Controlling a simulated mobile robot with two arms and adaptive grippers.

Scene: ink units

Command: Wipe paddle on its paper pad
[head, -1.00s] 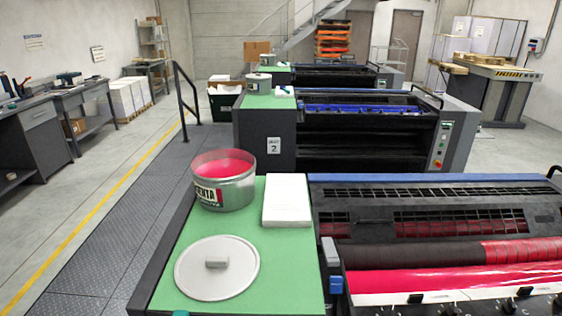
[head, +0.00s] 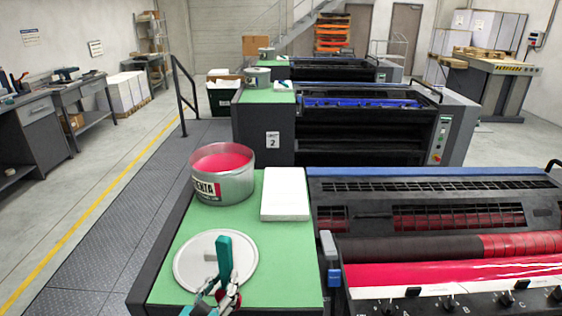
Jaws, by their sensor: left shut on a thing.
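The paper pad (head: 286,195) is a white block lying flat on the green top (head: 280,262) of the near unit, beside the ink can. My left gripper (head: 222,288) is at the bottom of the head view, over the front of the green top. It is shut on the teal paddle (head: 224,258), which stands up from the fingers in front of the lid. Some red shows by the fingers; I cannot tell whether it is ink. The paddle is apart from the pad, to its lower left. My right gripper is not in view.
An open can (head: 223,176) of magenta ink stands at the back left of the green top. A round grey lid (head: 190,262) lies in front of it, partly hidden by the paddle. The press rollers (head: 450,270) are to the right. Green surface is free between lid and pad.

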